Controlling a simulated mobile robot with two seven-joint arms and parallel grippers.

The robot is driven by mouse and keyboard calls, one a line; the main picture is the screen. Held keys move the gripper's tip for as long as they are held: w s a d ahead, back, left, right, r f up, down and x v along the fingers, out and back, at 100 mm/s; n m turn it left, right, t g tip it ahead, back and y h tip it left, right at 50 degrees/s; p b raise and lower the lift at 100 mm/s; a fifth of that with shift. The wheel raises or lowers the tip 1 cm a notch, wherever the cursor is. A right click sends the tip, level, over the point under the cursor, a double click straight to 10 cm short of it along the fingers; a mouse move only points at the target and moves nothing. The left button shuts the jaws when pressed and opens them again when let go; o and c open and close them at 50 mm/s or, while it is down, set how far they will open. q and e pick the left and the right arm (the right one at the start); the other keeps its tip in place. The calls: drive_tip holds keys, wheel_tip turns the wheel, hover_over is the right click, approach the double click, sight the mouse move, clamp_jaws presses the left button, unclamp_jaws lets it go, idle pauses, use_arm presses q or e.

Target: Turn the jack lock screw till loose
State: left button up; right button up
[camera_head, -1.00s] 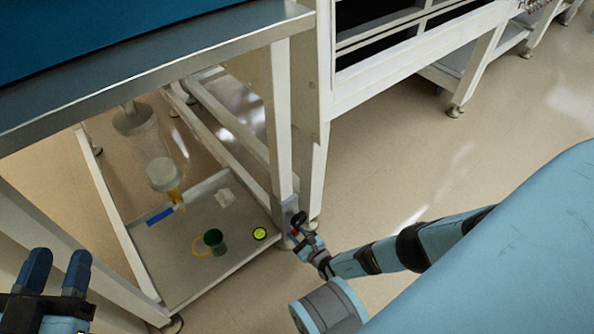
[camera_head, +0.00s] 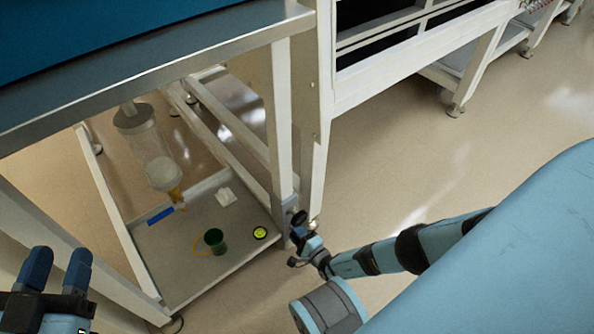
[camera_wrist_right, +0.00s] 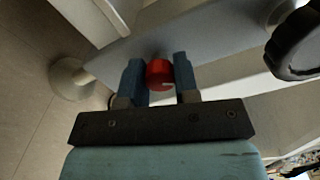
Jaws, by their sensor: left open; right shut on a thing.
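The jack lock screw, seen as a red round knob (camera_wrist_right: 160,74), sits between the two blue fingers of my right gripper (camera_wrist_right: 160,80) in the right wrist view. The fingers are shut on it. In the head view my right gripper (camera_head: 298,240) is at the foot of the frame's white leg (camera_head: 284,150), and the knob is hidden or too small to make out there. My left gripper (camera_head: 57,270) is open and empty at the lower left, far from the knob.
A black handwheel (camera_wrist_right: 298,45) is close at the right in the right wrist view. A grey tray (camera_head: 178,275) under the frame holds a green cup (camera_head: 215,241), a yellow-green round item (camera_head: 260,233) and a blue strip (camera_head: 161,216).

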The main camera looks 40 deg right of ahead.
use_arm(q)
drive_tip(key=shift+s+f, duration=0.1)
drive_tip(key=shift+f, duration=0.05)
use_arm(e)
drive_tip(key=shift+n, duration=3)
drive_tip(key=shift+s+n, duration=0.1)
drive_tip(key=shift+n, duration=0.2)
drive_tip(key=o, duration=0.9)
use_arm(q)
drive_tip(key=shift+s+d+f+n+g+y+p, duration=0.25)
drive_tip(key=shift+s+n+g+p, duration=0.35)
drive_tip(key=shift+p, duration=0.5)
drive_tip(key=shift+s+d+f+n+g+y+p, duration=0.1)
drive_tip(key=shift+s+d+f+n+g+p, duration=0.2)
drive_tip(key=shift+n+p, duration=0.65)
use_arm(e)
drive_tip(key=shift+s+d, duration=0.2)
drive_tip(key=shift+s, duration=2.1)
drive_tip(key=shift+s+d, duration=0.2)
drive_tip(key=shift+s, duration=2.05)
drive_tip(key=shift+s+d, duration=0.2)
drive_tip(key=shift+s, duration=2.1)
